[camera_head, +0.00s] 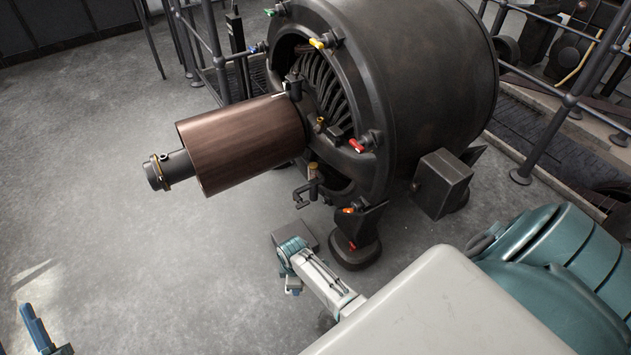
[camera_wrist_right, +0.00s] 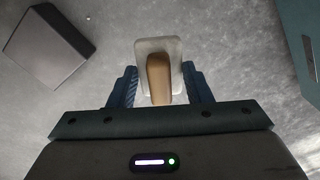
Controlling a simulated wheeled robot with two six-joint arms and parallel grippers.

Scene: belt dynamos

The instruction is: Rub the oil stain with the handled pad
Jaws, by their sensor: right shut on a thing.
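The handled pad (camera_wrist_right: 141,50) shows in the right wrist view as a pale, rounded block with a tan handle (camera_wrist_right: 159,78). My right gripper (camera_wrist_right: 160,80) is shut on the handle, with a blue finger on each side. The pad is over grey floor in that view; I cannot tell whether it touches anything. In the head view my right arm reaches down near the machine's foot, and the pad cannot be made out there. A blue part of my left gripper (camera_head: 36,328) shows at the lower left; its opening cannot be judged. I cannot make out an oil stain.
The large dark dynamo (camera_head: 430,70) with its copper-brown cylinder (camera_head: 243,143) fills the middle. A grey box (camera_wrist_right: 45,47) is at the upper left in the wrist view. Railings (camera_head: 560,115) stand at the right. Bare floor (camera_head: 110,220) is clear on the left.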

